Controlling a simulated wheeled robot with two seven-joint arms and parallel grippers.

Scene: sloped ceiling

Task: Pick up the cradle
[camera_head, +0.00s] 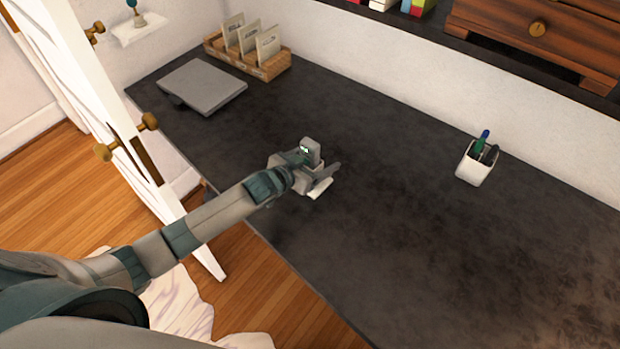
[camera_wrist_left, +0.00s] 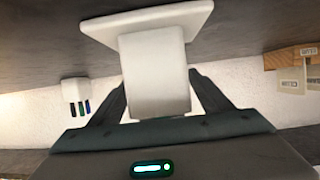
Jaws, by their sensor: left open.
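The cradle (camera_wrist_left: 155,70) is a white block on a flat square base plate, which stands on the dark desk. In the head view only part of its pale base (camera_head: 320,188) shows, and my left gripper hides the rest. My left gripper (camera_head: 322,176) is low over the desk at the cradle. In the wrist view its two dark fingers lie one on each side of the white block, close to it. The jaws are open, and I cannot tell whether a finger touches the block. My right gripper is not in view.
The dark desk (camera_head: 400,200) is clear around the cradle. A closed grey laptop-like slab (camera_head: 203,86) and a wooden holder with cards (camera_head: 250,58) stand at the back left. A white pen cup (camera_head: 476,165) stands to the right. A white door (camera_head: 130,130) is at the left.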

